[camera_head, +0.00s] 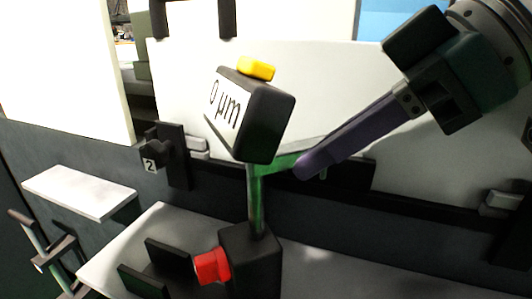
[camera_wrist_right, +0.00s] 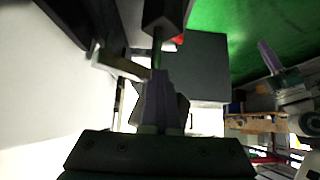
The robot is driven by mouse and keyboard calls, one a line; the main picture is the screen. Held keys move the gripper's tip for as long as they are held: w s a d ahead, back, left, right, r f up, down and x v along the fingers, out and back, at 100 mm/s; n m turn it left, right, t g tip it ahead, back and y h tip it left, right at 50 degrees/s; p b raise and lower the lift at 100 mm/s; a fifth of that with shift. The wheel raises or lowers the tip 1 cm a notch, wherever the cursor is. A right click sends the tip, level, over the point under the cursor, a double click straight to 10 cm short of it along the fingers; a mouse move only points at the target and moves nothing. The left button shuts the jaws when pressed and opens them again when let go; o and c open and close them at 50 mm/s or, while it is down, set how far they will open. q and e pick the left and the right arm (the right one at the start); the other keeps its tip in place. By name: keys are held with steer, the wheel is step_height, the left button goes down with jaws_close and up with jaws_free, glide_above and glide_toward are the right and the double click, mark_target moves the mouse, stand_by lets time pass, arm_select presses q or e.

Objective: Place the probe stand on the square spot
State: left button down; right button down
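The probe stand has a black display box (camera_head: 252,112) reading "0 µm" with a yellow top, a thin upright rod (camera_head: 256,200) and a black base (camera_head: 252,262) with a red knob (camera_head: 212,266). My right gripper (camera_head: 305,165), with purple fingers, reaches in from the right at the rod below the box. I cannot make out the square spot.
A pale surface (camera_head: 150,235) lies behind and left of the base, with dark upright blocks (camera_head: 168,258) on it. A white ledge (camera_head: 80,190) is at left.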

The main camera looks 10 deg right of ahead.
steer(key=shift+r, duration=0.1)
steer(key=c, duration=1.4)
jaws_free()
steer(key=o, duration=1.1)
